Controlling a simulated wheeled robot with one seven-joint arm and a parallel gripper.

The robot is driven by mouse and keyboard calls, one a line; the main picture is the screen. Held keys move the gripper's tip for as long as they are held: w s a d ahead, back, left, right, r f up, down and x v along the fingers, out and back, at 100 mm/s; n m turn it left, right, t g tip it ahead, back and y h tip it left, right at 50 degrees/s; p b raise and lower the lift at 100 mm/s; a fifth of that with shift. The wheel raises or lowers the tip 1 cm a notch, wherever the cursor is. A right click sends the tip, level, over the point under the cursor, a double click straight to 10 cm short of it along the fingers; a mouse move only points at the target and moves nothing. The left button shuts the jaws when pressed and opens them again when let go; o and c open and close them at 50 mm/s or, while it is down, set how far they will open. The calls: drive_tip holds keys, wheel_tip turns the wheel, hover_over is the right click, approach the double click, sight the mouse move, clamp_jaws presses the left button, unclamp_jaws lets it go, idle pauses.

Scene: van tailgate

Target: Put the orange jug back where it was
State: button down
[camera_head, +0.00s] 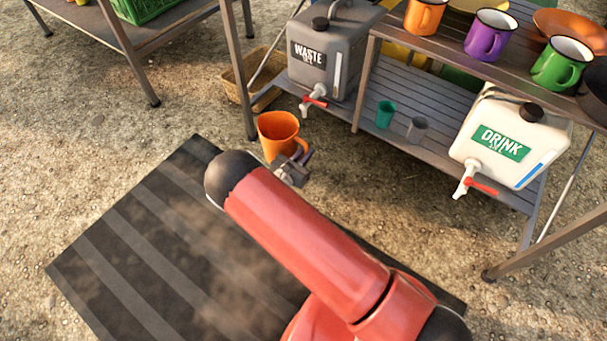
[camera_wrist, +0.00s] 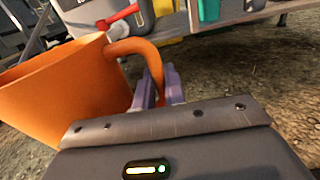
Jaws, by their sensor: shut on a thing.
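The orange jug (camera_head: 278,134) is held upright or nearly so in front of the shelf, below the grey WASTE container's tap. In the wrist view the orange jug (camera_wrist: 62,92) fills the left side, its handle running down between my fingers. My gripper (camera_head: 297,163) is shut on the jug's handle; its fingers also show in the wrist view (camera_wrist: 162,88). The jug's contents cannot be seen. The jug's base is partly hidden by my arm in the head view.
The grey WASTE container (camera_head: 325,55) and white DRINK container (camera_head: 513,140) stand on the slatted lower shelf (camera_head: 385,105), with a green cup (camera_head: 385,113) and a grey cup (camera_head: 417,128) between them. Mugs line the upper shelf (camera_head: 455,52). A striped mat (camera_head: 150,255) lies on the ground.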

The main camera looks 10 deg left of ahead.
wheel_tip(320, 180, down, 11)
drive_tip(key=shift+f+b, duration=0.1)
drive_tip(key=shift+b, duration=1)
drive_tip(key=shift+f, duration=0.1)
drive_tip(key=c, duration=1.5)
unclamp_jaws()
drive_tip(key=shift+o, duration=0.2)
drive_tip(key=shift+s, duration=0.1)
drive_tip(key=p+v, duration=0.1)
drive_tip(key=v, duration=1)
drive_tip(key=shift+s+a, duration=0.1)
drive_tip(key=shift+s, duration=0.25)
